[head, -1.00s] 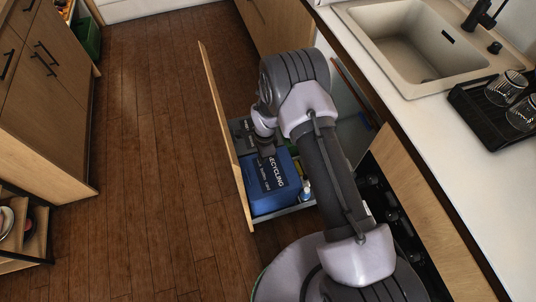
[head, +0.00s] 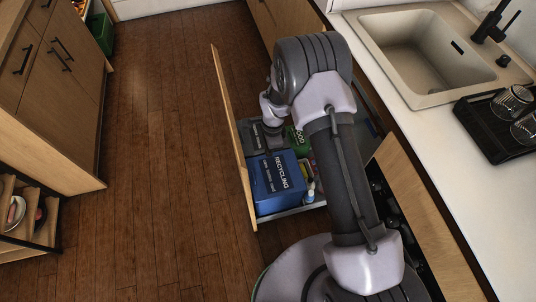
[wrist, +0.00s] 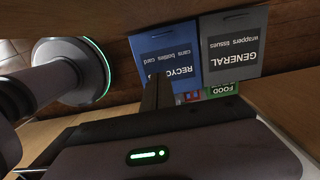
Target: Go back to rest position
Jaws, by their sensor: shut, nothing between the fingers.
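My gripper (head: 272,128) hangs from my bent arm over the open bin drawer, at the far end of the blue recycling bin (head: 278,182). In the wrist view my gripper (wrist: 155,92) is shut, its dark fingers together with nothing held, seen against the blue bin. Whether it touches a bin I cannot tell. A grey general bin (wrist: 235,48) and a green food bin (wrist: 222,91) stand beside the blue one. My forearm hides part of the drawer in the head view.
The drawer's wooden front (head: 232,140) stands out over the floor. The counter with sink (head: 425,50) and a black rack of glasses (head: 490,125) is at right. A cabinet (head: 60,90) stands at left. The wooden floor (head: 150,160) between is clear.

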